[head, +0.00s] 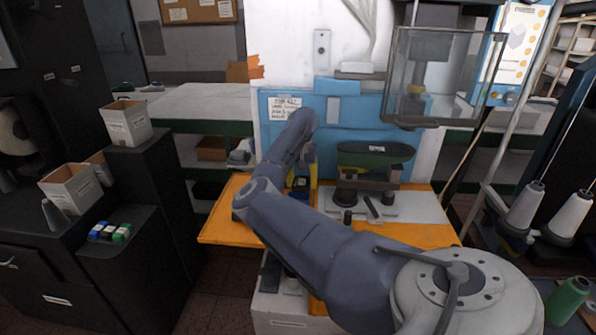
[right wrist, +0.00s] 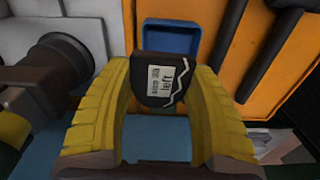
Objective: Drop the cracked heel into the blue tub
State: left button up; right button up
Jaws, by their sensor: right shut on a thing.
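The cracked heel (right wrist: 160,80) is a dark block with a white label reading "left" and a white zigzag crack line. My right gripper (right wrist: 160,95), with yellow ridged fingers, is shut on it, one finger on each side. The blue tub (right wrist: 171,26) shows just behind the heel in the right wrist view, on the orange surface, and the heel hides its near part. In the head view my right gripper (head: 301,182) is over the left half of the orange table, partly hidden by my arm. My left gripper is not in view.
A machine with a dark green shoe-shaped piece (head: 376,153) stands on the orange table (head: 222,225), right of my gripper. A clear guard (head: 440,75) hangs above. White boxes (head: 127,122) stand on dark cabinets at left. Thread cones (head: 572,212) stand at right.

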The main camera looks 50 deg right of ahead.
jog(key=o, duration=1.2)
notch_tip(320, 180, up, 12)
dwell(0.6)
